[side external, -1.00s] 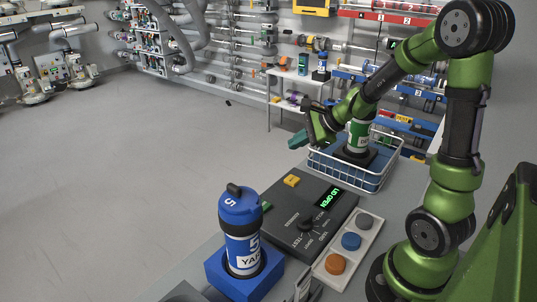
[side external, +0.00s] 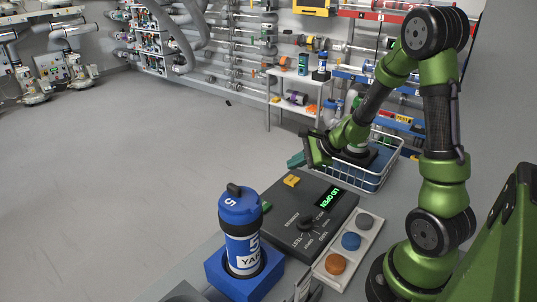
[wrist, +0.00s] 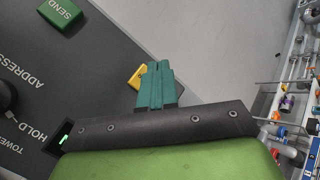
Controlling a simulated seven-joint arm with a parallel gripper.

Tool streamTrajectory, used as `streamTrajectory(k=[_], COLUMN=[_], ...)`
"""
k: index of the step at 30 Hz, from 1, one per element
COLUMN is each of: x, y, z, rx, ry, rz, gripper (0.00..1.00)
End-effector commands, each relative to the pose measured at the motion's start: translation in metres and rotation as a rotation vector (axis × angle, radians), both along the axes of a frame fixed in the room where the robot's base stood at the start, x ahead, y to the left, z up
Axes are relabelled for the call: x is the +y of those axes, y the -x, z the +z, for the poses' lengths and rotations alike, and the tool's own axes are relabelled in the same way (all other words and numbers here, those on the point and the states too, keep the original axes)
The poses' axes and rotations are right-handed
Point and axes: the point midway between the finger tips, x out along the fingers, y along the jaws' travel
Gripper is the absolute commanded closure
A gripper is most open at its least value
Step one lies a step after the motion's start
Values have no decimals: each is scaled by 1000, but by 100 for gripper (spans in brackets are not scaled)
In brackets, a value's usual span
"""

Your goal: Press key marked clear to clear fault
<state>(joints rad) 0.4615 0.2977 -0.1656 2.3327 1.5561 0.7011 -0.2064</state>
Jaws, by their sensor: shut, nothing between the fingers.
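The dark grey control panel (side external: 290,222) lies on the bench and its display (side external: 328,197) reads "LID OPEN" in green. A yellow key (side external: 292,181) sits near the panel's far edge; its marking is not readable. It also shows in the wrist view (wrist: 136,77), partly hidden behind the fingers. My gripper (side external: 296,160) has teal fingers held together, empty, beyond and above the yellow key in the side view. In the wrist view the closed fingertips (wrist: 154,66) overlap the yellow key's right side; contact cannot be told. A green key marked SEND (wrist: 61,13) is at the upper left.
A blue bottle (side external: 240,230) stands in a blue holder at the panel's left. A strip with grey, blue and orange buttons (side external: 351,241) lies to the right. A wire basket (side external: 372,181) stands behind, under my arm. The panel's dial (side external: 306,224) is near its front.

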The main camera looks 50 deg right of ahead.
Motion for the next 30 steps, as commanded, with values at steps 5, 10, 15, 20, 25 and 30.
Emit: streamTrajectory(k=[5,10,15,20,25,30], x=[0,0,0,0,0,0], y=[0,0,0,0,0,0], z=[-15,-20,-20,-20,-19,-19], rx=[3,0,0,0,0,0], ry=[0,2,1,2,2,2], rz=[-1,-2,-1,-1,-1,-1], gripper=[100,100,100,100,100,100])
